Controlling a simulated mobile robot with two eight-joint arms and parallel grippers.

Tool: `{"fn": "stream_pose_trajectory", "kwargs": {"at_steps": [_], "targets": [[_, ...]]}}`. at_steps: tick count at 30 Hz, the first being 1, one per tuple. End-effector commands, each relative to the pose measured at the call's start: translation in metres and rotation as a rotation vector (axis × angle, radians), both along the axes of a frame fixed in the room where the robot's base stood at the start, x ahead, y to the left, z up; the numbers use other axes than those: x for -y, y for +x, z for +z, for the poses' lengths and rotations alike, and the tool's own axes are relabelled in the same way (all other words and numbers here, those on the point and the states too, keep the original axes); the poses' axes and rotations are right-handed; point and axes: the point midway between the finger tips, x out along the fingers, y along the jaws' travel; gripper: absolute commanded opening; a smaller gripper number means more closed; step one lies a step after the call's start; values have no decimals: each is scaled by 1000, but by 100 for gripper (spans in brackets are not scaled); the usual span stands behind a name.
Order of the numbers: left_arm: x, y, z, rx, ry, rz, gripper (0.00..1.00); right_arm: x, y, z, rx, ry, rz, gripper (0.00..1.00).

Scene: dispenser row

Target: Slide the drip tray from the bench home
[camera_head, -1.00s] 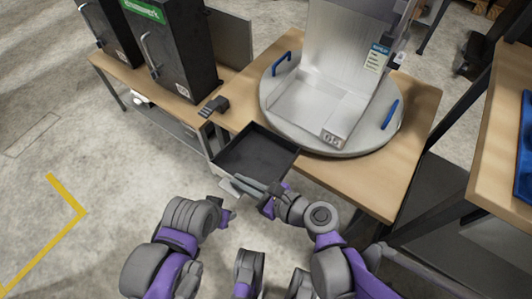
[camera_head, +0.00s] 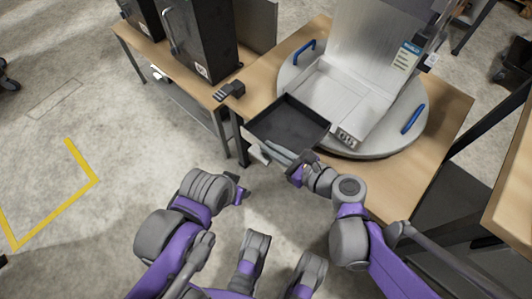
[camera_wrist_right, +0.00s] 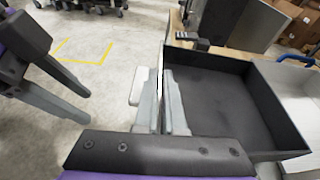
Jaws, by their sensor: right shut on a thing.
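The drip tray (camera_head: 290,127) is a black, shallow, open box, and it is empty. It lies at the bench's near edge with its far side close to the front of the silver dispenser (camera_head: 330,100). My right gripper (camera_head: 272,152) is shut on the tray's near wall; in the wrist view the fingers (camera_wrist_right: 165,105) clamp that wall of the tray (camera_wrist_right: 220,105). The dispenser stands on a round grey turntable (camera_head: 400,135) with blue handles. My left gripper (camera_head: 241,189) is open and empty above the floor, apart from the tray.
The wooden bench (camera_head: 440,120) carries the turntable. A small dark object (camera_head: 230,90) lies on the bench left of the tray. Black dispensers (camera_head: 200,40) stand farther left. Another table (camera_head: 510,200) is at the right. The floor at the left is clear, with yellow tape (camera_head: 85,160).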

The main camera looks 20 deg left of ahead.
Motion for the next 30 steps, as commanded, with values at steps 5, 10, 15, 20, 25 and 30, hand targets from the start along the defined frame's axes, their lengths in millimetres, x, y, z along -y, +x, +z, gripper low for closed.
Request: {"fn": "stream_pose_trajectory", "kwargs": {"at_steps": [5, 10, 15, 20, 25, 30], "targets": [[0, 0, -2, -1, 0, 0, 50, 5, 14, -1, 0, 0, -2, 0], [0, 1, -4, -1, 0, 0, 50, 10, 27, -1, 1, 1, -2, 0], [0, 1, -6, -2, 0, 0, 50, 14, 40, -1, 1, 1, -1, 0], [0, 1, -8, -2, 0, 0, 50, 19, 52, -2, 0, 0, -2, 0], [0, 1, -9, -3, 0, 0, 50, 24, 65, -3, 0, 0, -1, 0], [0, 2, -11, -3, 0, 0, 50, 28, 77, -3, 0, 0, -1, 0]]}}
